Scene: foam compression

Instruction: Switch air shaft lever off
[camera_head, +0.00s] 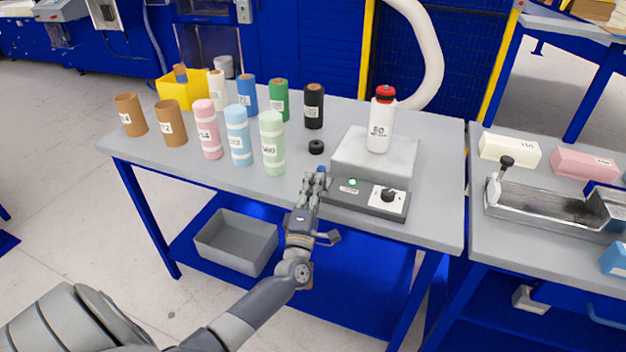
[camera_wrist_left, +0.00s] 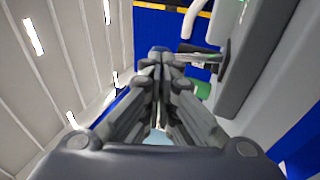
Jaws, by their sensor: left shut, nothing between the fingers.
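A grey control box (camera_head: 345,201) stands near the front of the table. On it are a green button (camera_head: 352,182) and a black knob or lever (camera_head: 389,195) on a white plate. I cannot tell for sure which part is the air shaft lever, or its setting. My left gripper (camera_head: 315,183) is shut and empty at the left end of the box, close to a small blue part (camera_head: 321,169); contact is unclear. In the left wrist view my closed fingers (camera_wrist_left: 160,68) point ahead, with a green part (camera_wrist_left: 203,90) to their right. My right gripper is not in view.
A white bottle with a red cap (camera_head: 382,122) stands on a grey block (camera_head: 375,150) behind the box. Several coloured cylinders, such as a pale green one (camera_head: 272,143), stand to the left. A metal trough (camera_head: 540,207) is on the right table.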

